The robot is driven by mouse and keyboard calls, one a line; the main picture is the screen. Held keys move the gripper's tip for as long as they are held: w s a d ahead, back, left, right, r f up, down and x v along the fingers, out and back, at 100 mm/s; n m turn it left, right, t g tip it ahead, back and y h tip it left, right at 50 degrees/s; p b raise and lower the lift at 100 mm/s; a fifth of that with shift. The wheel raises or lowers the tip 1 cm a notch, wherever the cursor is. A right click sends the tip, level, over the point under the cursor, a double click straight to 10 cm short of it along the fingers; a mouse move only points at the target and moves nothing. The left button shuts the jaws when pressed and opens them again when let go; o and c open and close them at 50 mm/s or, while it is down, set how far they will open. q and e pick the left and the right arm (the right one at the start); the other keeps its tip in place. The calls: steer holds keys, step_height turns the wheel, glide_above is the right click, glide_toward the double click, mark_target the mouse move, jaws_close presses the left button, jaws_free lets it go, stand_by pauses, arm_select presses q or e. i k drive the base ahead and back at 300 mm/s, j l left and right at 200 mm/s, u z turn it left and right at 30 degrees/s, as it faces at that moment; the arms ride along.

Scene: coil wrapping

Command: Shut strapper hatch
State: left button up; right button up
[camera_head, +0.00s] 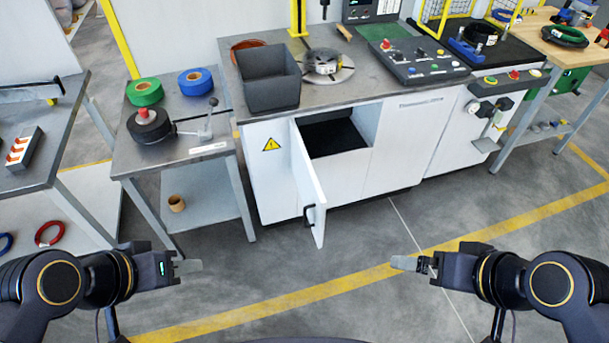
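The strapper hatch (307,185) is a white door on the front of the white cabinet (398,150). It stands open, swung out toward me, with a dark handle (309,214) near its free edge. Behind it the dark opening (334,137) of the cabinet shows. My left gripper (190,267) is at the lower left, in front of and to the left of the hatch, touching nothing. My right gripper (402,262) is at the lower right, apart from the hatch. Both are seen side-on, so the gap between their fingers does not show clearly.
A grey bin (270,82) and a round turntable (330,70) stand on the cabinet top. A side table (180,110) with green and blue tape rolls is to the left. A control panel (415,62) is at the right. The floor before the hatch is clear.

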mark_target(313, 197)
steer(key=i+j+z, duration=0.4)
steer(key=i+j, duration=0.4)
steer(key=k+l+u, duration=0.15)
steer(key=u, duration=0.15)
